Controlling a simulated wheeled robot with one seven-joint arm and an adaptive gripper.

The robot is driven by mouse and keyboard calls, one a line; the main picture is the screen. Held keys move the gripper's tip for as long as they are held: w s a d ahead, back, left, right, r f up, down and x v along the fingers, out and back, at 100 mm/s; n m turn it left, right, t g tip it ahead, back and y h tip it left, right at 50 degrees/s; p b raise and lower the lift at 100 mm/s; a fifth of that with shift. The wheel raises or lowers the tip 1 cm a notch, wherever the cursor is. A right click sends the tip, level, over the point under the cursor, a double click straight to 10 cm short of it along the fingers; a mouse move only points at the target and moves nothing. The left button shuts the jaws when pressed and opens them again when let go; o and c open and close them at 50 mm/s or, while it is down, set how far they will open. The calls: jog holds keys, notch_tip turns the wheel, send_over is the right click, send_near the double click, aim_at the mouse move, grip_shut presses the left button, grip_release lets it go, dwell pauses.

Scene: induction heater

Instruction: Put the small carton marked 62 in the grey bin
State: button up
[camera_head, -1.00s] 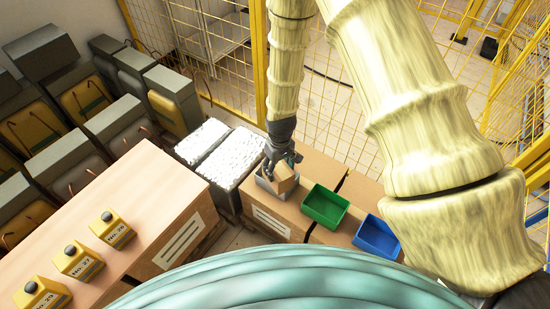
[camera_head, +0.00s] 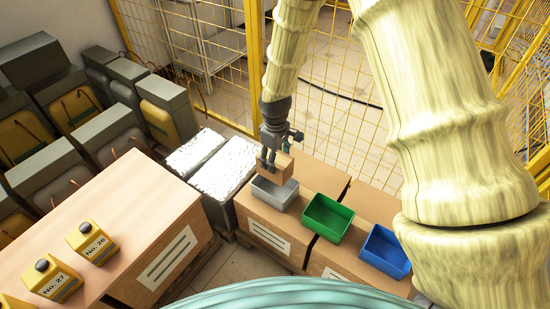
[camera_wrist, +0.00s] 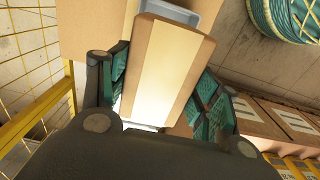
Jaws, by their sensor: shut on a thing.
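The small carton (camera_head: 276,165) is a tan cardboard box; its number cannot be read here. My gripper (camera_head: 271,159) is shut on it and holds it above the grey bin (camera_head: 275,199). In the wrist view the carton (camera_wrist: 168,70) lies between the two teal-padded fingers of my gripper (camera_wrist: 165,95). Part of the grey bin (camera_wrist: 204,10) shows beyond the carton's far end. The bin's visible inside looks empty, though the carton and fingers hide part of it.
A green bin (camera_head: 327,217) and a blue bin (camera_head: 384,251) stand right of the grey bin on cardboard boxes. Yellow numbered containers (camera_head: 91,243) stand on a large box at left. White-topped blocks (camera_head: 224,173) are left of the bins. A yellow mesh fence (camera_head: 330,110) runs behind.

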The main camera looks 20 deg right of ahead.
jog(key=shift+f+b, duration=1.9)
jog(key=shift+f, duration=2)
jog(key=o, duration=1.3)
jog(key=shift+o, duration=0.2)
notch_tip(320, 180, up, 12)
jog(key=shift+f, duration=0.1)
